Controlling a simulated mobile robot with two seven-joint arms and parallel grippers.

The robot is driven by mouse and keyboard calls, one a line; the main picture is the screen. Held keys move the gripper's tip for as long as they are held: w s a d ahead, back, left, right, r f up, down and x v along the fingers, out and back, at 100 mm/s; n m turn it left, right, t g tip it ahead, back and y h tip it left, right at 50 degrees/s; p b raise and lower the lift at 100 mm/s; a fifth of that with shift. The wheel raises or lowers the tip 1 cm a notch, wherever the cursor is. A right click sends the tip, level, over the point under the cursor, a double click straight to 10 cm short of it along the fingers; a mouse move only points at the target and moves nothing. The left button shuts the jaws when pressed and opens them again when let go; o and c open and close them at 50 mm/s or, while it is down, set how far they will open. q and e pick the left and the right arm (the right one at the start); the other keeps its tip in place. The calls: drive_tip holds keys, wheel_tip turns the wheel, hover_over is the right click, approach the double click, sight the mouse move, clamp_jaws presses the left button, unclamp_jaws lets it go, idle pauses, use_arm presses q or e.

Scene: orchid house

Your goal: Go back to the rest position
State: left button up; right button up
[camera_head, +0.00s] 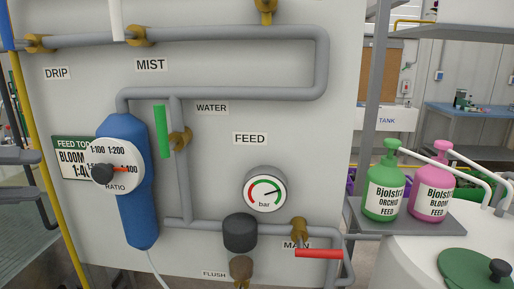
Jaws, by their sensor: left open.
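My left gripper (36,175) shows at the left edge, cut off by the frame; its dark grey fingers are apart, with nothing seen between them. It is left of the blue feed doser (139,222) and apart from it. The doser's ratio dial (117,169) has a red pointer turned right, towards 1:400. The WATER valve's green handle (161,131) is upright. The MAIN valve's red handle (318,254) lies level. The MIST valve's white handle (116,18) is upright. The gauge (265,190) needle points right, at the green part. My right gripper is out of view.
A white panel (220,60) carries grey pipes. A sign (73,163) is partly hidden behind the doser. On the right, a green bottle (384,190) and a pink bottle (432,190) stand on a grey shelf (390,226) beside a white tank (400,265) with a green lid (470,268).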

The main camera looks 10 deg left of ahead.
use_arm(q)
drive_tip(key=w+d+f+n+t+y, duration=0.2)
drive_tip(key=d+f+n+t+y, duration=0.15)
drive_tip(key=f+n, duration=0.8)
drive_tip(key=w+d+f+n+t+y, duration=0.1)
drive_tip(key=d+f+n+t+y, duration=0.3)
drive_tip(key=f+n, duration=0.8)
drive_tip(key=s+d+f+n+g, duration=0.1)
drive_tip(key=s+d+f+g, duration=0.3)
drive_tip(key=d+f, duration=0.6)
drive_tip(key=s+d+f+n+g, duration=0.2)
drive_tip(key=s+d+f+g, duration=0.2)
drive_tip(key=d+f, duration=0.6)
drive_tip(key=shift+s+d+f+h, duration=0.15)
drive_tip(key=shift+s+f+h, duration=0.05)
drive_tip(key=shift+f+h, duration=0.15)
drive_tip(key=shift+r+g, duration=0.1)
drive_tip(key=shift+g, duration=0.15)
